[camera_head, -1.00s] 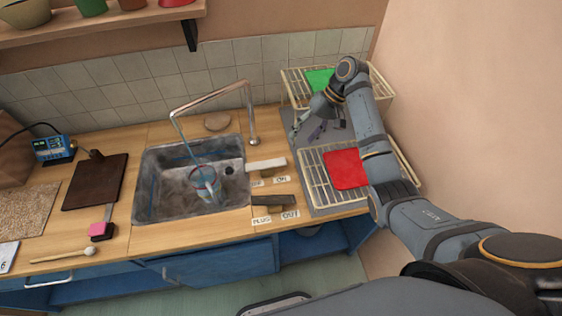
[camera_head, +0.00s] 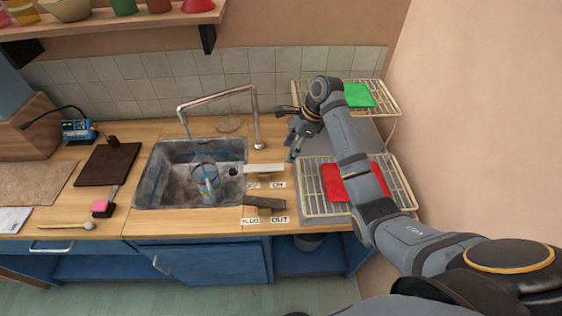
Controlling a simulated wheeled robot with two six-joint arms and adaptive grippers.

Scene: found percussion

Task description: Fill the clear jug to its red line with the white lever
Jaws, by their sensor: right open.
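The clear jug (camera_head: 207,182) stands in the sink under the tap spout. A thin blue stream runs from the spout down to it. A faint reddish mark shows on its upper part; the water level is too small to tell. The white lever (camera_head: 264,168) lies on the counter just right of the sink, behind labels, one reading ON. My right gripper (camera_head: 291,142) is open and empty, behind and to the right of the white lever, apart from it. My left gripper is out of view.
A dark lever (camera_head: 264,202) with PLUG and OUT labels sits in front of the white one. The tap (camera_head: 257,128) rises behind the levers. Wire racks with a red cloth (camera_head: 338,184) and a green cloth (camera_head: 358,95) stand at right. A dark board (camera_head: 108,164) lies at left.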

